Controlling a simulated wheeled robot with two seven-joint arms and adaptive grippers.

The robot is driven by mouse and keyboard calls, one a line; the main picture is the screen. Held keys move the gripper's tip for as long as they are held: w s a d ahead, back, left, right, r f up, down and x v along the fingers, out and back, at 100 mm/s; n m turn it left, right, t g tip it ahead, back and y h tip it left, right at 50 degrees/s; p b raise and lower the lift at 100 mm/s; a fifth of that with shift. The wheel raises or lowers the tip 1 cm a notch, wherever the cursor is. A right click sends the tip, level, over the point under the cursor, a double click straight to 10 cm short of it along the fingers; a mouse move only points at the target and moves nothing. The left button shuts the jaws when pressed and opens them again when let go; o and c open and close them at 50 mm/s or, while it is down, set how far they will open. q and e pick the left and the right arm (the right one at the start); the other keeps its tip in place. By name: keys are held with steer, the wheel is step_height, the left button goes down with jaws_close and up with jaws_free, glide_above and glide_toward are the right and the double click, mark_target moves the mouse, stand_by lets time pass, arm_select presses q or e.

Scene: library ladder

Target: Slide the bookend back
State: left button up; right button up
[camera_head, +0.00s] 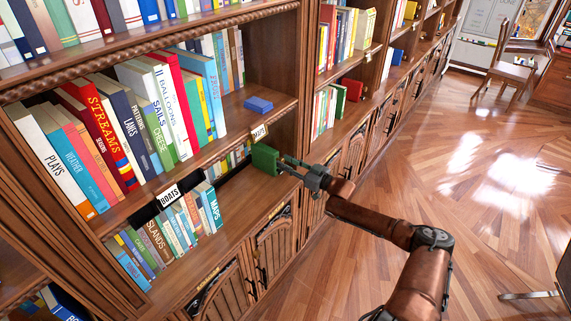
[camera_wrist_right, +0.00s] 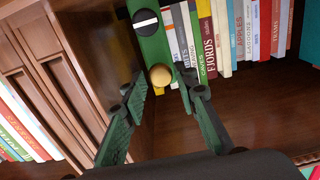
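The green bookend (camera_head: 265,158) stands on the lower shelf, at the right end of that bay near the upright. In the right wrist view the bookend (camera_wrist_right: 156,45) is a green upright plate with a black disc with a white stripe and a round yellow knob (camera_wrist_right: 160,75). My right gripper (camera_head: 291,166) reaches in from the right, close in front of the bookend. In the wrist view its fingers (camera_wrist_right: 160,88) are spread on either side of the knob, with gaps showing; contact is not visible. My left gripper is in neither view.
Books (camera_wrist_right: 240,35) stand behind and right of the bookend. More books labelled Islands to Maps (camera_head: 175,225) stand at the left of the lower shelf, with bare shelf (camera_head: 245,200) between. A blue block (camera_head: 258,105) lies on the shelf above. A wooden upright (camera_head: 285,60) borders the bay.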

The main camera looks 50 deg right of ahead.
steer(key=shift+o, duration=1.1)
steer(key=shift+w+a, duration=0.1)
steer(key=shift+s+f, duration=0.1)
steer(key=shift+s, duration=0.55)
steer(key=s+d, duration=0.1)
steer(key=s, duration=0.9)
steer(key=shift+s+d, duration=0.15)
steer(key=shift+s, duration=0.2)
